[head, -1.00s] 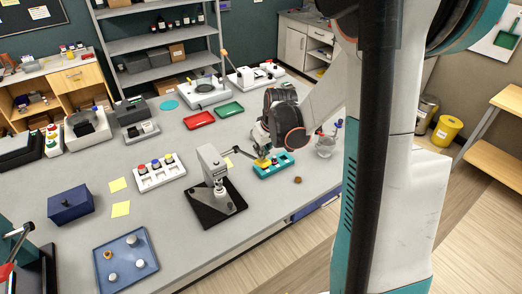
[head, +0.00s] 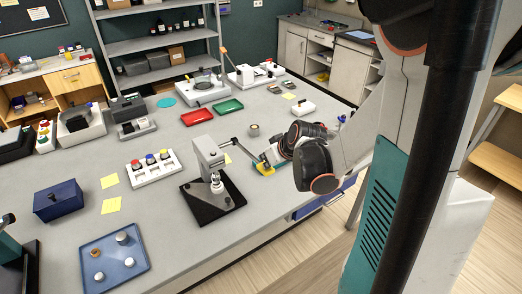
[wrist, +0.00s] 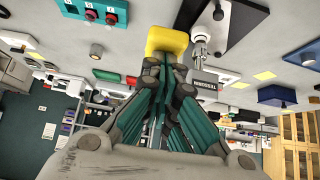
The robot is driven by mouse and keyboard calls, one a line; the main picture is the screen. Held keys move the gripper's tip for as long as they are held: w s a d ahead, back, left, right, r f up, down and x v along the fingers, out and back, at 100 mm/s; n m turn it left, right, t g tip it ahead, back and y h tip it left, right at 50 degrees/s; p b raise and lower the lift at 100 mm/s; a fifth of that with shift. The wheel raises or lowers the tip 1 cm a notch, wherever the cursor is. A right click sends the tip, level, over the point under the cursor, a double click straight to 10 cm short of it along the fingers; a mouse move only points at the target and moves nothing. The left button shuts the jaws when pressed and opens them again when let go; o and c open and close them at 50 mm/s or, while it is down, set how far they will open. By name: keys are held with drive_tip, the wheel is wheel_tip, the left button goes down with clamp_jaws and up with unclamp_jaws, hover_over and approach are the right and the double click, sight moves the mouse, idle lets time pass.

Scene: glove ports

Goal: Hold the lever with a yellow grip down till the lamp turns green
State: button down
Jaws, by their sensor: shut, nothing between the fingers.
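The press (head: 207,158) stands on a black base plate (head: 190,207), and its dark lever (head: 236,141) reaches right. The yellow grip (head: 264,170) at the lever's end is partly hidden by my gripper (head: 268,160). In the wrist view the yellow grip (wrist: 167,38) is just beyond the fingertips of my gripper (wrist: 165,62). The fingers are shut with nothing between them. They overlap the grip's edge in the picture; I cannot tell whether they touch it. A small dark dome (wrist: 218,14) sits on the base plate; I cannot make out a lit green lamp.
A teal box with red buttons (wrist: 92,14) lies to the side of the grip in the wrist view. A white block with coloured buttons (head: 153,168), red tray (head: 196,117), green tray (head: 229,107) and blue tray (head: 114,262) lie on the grey bench. A small can (head: 254,130) stands behind my gripper.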

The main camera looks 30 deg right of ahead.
wheel_tip(320, 180, down, 10)
drive_tip(key=s+b, duration=0.1)
drive_tip(key=b, duration=0.7)
drive_tip(key=shift+r+b, duration=0.15)
drive_tip(key=shift+b, duration=0.25)
drive_tip(key=shift+s+a, duration=0.1)
drive_tip(key=shift+s, duration=0.15)
